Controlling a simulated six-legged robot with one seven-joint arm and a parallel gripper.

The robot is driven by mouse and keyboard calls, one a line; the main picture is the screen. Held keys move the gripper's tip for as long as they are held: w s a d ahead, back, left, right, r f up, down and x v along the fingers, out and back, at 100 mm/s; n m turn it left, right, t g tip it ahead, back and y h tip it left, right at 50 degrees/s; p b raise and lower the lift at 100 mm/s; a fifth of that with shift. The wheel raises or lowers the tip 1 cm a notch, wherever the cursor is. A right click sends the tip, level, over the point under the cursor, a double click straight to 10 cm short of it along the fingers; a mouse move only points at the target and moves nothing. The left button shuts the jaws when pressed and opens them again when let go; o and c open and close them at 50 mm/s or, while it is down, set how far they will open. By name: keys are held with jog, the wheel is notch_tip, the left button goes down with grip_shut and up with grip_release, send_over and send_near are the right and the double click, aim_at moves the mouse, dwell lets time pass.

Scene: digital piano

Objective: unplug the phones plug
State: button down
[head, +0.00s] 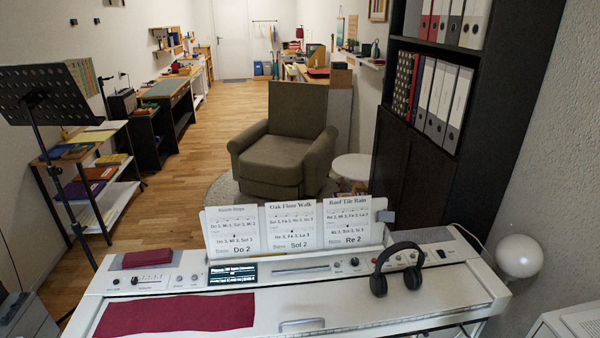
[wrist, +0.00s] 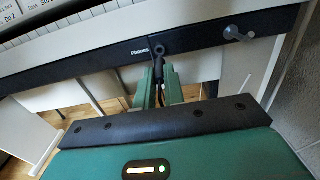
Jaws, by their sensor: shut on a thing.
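The digital piano (head: 380,312) fills the front of the head view. In the wrist view its dark front strip (wrist: 200,43) carries the label "Phones". The black phones plug (wrist: 161,62) stands at the socket just right of that label, with its cable running down between my fingers. Its top end meets the strip; how deep it sits in the socket is hidden. My gripper (wrist: 156,82), with green fingers, is below the strip and shut on the plug. My gripper does not show in the head view.
Black headphones (head: 379,284) rest on the piano's right part. A grey hook (wrist: 238,34) sticks out of the strip right of the plug. A red cloth (head: 175,314) covers part of the piano top. A white wall is close on the right.

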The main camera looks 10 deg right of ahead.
jog(key=s, duration=0.2)
jog(key=shift+s, duration=0.35)
dwell(0.4)
